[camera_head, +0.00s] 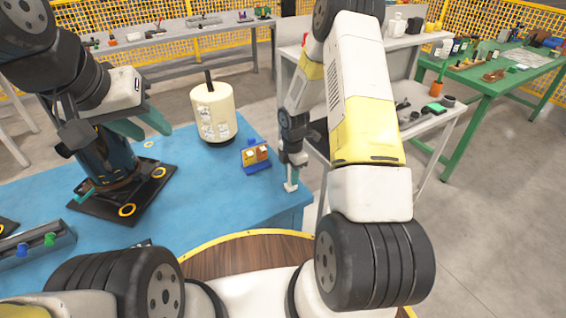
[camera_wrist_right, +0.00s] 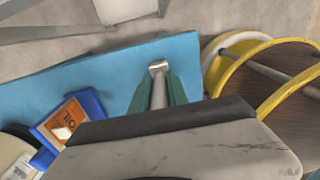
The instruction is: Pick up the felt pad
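I cannot clearly make out a felt pad in either view. My right gripper (camera_head: 291,180) points down at the right corner of the blue table (camera_head: 232,200), with a small pale piece at its tip. In the right wrist view, the green fingers of my right gripper (camera_wrist_right: 158,88) lie on either side of a pale rod-like piece (camera_wrist_right: 158,72) with a shiny end. I cannot tell whether they press on it. My left gripper (camera_head: 143,122) has teal fingers and is above the dark blue compressor (camera_head: 105,160); its opening is unclear.
The holder also shows in the right wrist view (camera_wrist_right: 92,101). A grey bench (camera_head: 440,122) and a green table (camera_head: 490,75) stand at right.

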